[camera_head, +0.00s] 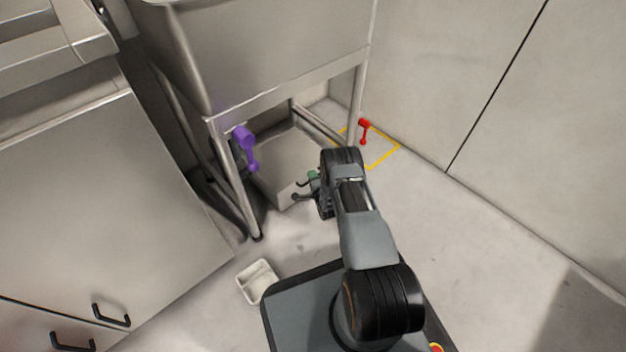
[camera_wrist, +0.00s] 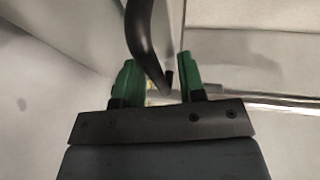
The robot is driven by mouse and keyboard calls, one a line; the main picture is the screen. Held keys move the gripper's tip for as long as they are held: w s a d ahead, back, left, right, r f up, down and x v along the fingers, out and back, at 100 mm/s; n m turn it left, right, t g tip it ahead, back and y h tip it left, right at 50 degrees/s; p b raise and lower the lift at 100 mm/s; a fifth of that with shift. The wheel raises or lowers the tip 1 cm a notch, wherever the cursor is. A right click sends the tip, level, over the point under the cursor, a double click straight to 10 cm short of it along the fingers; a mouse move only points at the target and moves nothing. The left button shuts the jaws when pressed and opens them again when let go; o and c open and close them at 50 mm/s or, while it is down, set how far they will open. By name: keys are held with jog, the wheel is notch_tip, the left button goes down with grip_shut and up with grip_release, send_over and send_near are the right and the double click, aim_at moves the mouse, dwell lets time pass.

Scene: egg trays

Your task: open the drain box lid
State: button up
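The drain box (camera_head: 272,185) is a grey metal box on the floor under the sink frame. Its top looks flat and covered, partly hidden by the frame and my arm. A black bar handle (camera_head: 302,196) shows at its near right side, beside my gripper (camera_head: 313,178). In the wrist view, the dark curved handle (camera_wrist: 143,40) comes down from the top and its lower end lies between the green fingertips of my gripper (camera_wrist: 160,78). The fingers are apart, with gaps beside the bar, so it is not clamped. The lid's edge cannot be made out.
The sink frame (camera_head: 290,88) stands over the box, its front leg close by. A purple lever (camera_head: 246,148) hangs on it. A red lever (camera_head: 364,130) stands near yellow floor marking (camera_head: 385,155). A white container (camera_head: 257,281) lies near my base. Floor at the right is clear.

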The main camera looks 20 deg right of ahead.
grip_shut()
jog(key=shift+r, duration=0.1)
dwell(0.3)
jog(key=shift+r+p, duration=0.3)
jog(key=shift+p, duration=0.1)
jog(key=r+g+p, duration=0.1)
jog(key=r+p, duration=0.1)
jog(key=r+g+p, duration=0.1)
jog(key=r+p, duration=0.1)
jog(key=r+n+g+p, duration=0.1)
jog(key=r+p, duration=0.1)
jog(key=shift+w+a+r, duration=0.1)
jog(key=shift+w+r, duration=0.15)
jog(key=shift+r, duration=0.05)
jog(key=w+a+r+p, duration=0.1)
jog(key=w+a+r, duration=0.1)
jog(key=w+r, duration=0.4)
jog(key=w+a+r+g+p, duration=0.1)
jog(key=w+a+r, duration=0.1)
jog(key=w+r, duration=0.4)
jog(key=shift+a+r+h, duration=0.25)
jog(key=shift+r+h, duration=0.05)
jog(key=shift+r, duration=2.6)
